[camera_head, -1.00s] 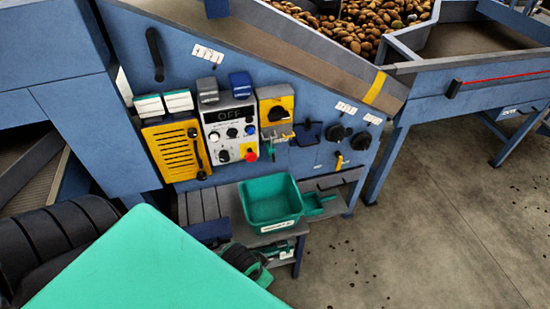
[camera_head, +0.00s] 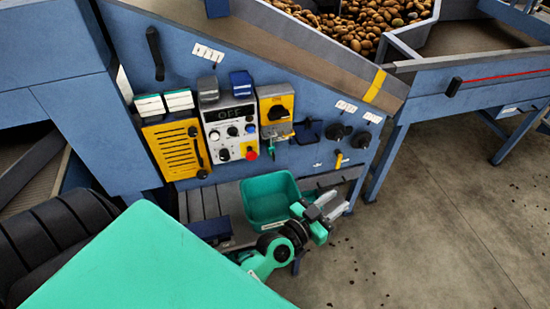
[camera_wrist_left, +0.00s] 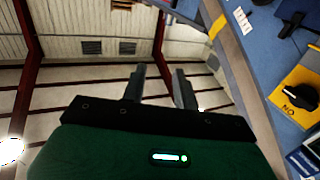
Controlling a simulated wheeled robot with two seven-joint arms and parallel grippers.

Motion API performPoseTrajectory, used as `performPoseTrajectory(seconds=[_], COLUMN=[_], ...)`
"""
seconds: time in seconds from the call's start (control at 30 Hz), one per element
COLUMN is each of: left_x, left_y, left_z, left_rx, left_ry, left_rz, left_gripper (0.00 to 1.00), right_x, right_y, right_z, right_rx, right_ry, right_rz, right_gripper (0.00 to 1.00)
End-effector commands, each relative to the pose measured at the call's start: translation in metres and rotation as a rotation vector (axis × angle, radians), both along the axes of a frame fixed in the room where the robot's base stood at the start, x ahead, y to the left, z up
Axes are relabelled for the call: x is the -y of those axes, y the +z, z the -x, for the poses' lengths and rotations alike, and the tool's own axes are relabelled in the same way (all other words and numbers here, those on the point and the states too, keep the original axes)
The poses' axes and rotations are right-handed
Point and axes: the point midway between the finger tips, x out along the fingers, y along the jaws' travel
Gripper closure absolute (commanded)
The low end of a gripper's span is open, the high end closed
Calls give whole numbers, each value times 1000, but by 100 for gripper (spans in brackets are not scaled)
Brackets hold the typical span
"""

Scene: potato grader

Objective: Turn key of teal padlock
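The teal padlock (camera_head: 271,148) is small and hangs just below the yellow switch box (camera_head: 276,104) on the blue panel. Its key is too small to make out. My left gripper (camera_head: 331,206) is in front of the teal bin's right side, below and to the right of the padlock and apart from it. In the left wrist view its two dark fingers (camera_wrist_left: 160,88) are spread with nothing between them. That view shows a yellow switch with a black knob (camera_wrist_left: 299,92) at the right, but I cannot make out the padlock there. My right gripper is not in view.
A control box (camera_head: 230,132) with a display reading OFF and a yellow slotted cover (camera_head: 178,150) are left of the switch box. Black knobs (camera_head: 338,131) are to its right. The teal bin (camera_head: 270,188) stands on a shelf below. Floor at right is open.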

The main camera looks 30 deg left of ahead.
Motion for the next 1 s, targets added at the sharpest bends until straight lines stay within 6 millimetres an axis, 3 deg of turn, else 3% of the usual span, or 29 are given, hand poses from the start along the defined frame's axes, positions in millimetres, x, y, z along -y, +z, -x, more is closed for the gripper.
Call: performPoseTrajectory(seconds=[0.23, 0.5, 0.73, 1.0], left_x=[-53, -118, -143, -161], left_y=[-2, -48, -81, -86], left_z=[-37, -39, -24, -31], left_rx=[168, 109, -7, -35], left_ry=[389, 884, 1132, 1182], left_rz=[82, 59, 0, -19], left_gripper=[70, 70, 70, 70], right_x=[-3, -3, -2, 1], right_y=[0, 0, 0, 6], right_z=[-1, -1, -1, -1], right_rx=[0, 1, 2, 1], right_ry=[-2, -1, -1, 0], right_rz=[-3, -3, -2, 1], right_gripper=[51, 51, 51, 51])
